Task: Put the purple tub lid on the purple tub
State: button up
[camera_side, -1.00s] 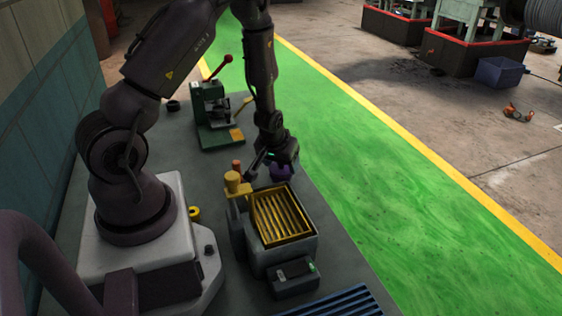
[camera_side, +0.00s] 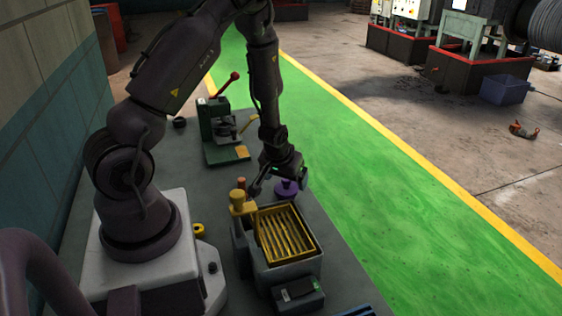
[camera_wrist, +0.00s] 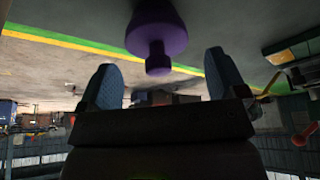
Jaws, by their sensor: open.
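A purple piece (camera_side: 287,188) with a wide round body stands on the bench just behind the yellow-grated box. In the wrist view the purple piece (camera_wrist: 157,32) shows a narrower knob pointing toward my gripper. I cannot tell whether this is the lid alone or the lid on the tub; no second purple thing shows. My gripper (camera_side: 280,179) is low, close to the purple piece. Its fingers (camera_wrist: 160,64) are open wide, one on each side of the knob in the picture. No contact with the knob shows.
The grey box with the yellow grate (camera_side: 286,234) is close in front of my gripper, with a yellow knobbed post (camera_side: 238,203) at its left. A green press with a red lever (camera_side: 222,132) stands farther back. The green floor strip (camera_side: 400,210) at right is clear.

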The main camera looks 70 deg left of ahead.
jog(key=s+d+r+m+t+h, duration=0.1)
jog(key=s+d+r+m+h, duration=0.1)
jog(key=d+r, duration=0.7)
jog(key=s+d+r+m+t+h, duration=0.1)
jog(key=s+d+r+m, duration=0.3)
jog(key=r, duration=0.9)
jog(key=s+d+r+m, duration=0.3)
jog(key=s+d+r, duration=0.3)
jog(key=r, duration=0.2)
jog(key=shift+d, duration=0.15)
